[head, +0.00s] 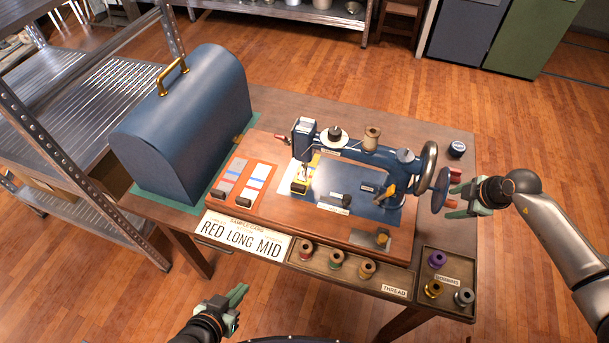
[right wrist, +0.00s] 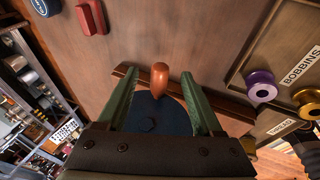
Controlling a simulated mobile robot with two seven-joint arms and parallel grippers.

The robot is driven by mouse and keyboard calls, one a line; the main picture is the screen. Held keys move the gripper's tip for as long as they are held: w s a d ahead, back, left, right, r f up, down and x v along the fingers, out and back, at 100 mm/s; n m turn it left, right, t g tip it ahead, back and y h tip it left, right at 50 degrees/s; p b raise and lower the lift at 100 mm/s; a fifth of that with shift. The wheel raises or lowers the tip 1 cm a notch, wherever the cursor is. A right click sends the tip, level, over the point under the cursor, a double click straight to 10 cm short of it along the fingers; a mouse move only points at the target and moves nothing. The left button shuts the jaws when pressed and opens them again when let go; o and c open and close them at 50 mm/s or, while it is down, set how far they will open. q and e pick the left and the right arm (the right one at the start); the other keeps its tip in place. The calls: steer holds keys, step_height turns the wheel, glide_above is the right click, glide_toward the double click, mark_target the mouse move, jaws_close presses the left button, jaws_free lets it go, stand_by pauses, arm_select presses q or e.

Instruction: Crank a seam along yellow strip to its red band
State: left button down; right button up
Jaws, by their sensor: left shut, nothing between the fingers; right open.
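The blue sewing machine (head: 375,158) stands on a wooden base on the table. A small yellow strip (head: 299,187) lies under its needle end; I cannot make out a red band on it. A dark blue crank disc (head: 439,197) is at the machine's right end, and it also shows in the right wrist view (right wrist: 150,117) with an orange-brown knob (right wrist: 160,78). My right gripper (head: 453,194) is open beside the disc, its fingers on either side of the knob with gaps. My left gripper (head: 237,297) is shut and empty, in front of the table.
A sample card (head: 242,237) reads RED LONG MID. A thread tray (head: 318,277) and a bobbin tray (head: 461,268) line the front edge. A blue domed cover (head: 190,120) fills the left side. An orange board (head: 243,184) with fabric strips lies near the machine.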

stand_by(0.3)
steer(key=shift+p+v, duration=1.05)
steer(key=shift+v, duration=0.45)
steer(key=a+v, duration=0.1)
steer(key=v, duration=0.5)
steer(key=shift+d, duration=0.45)
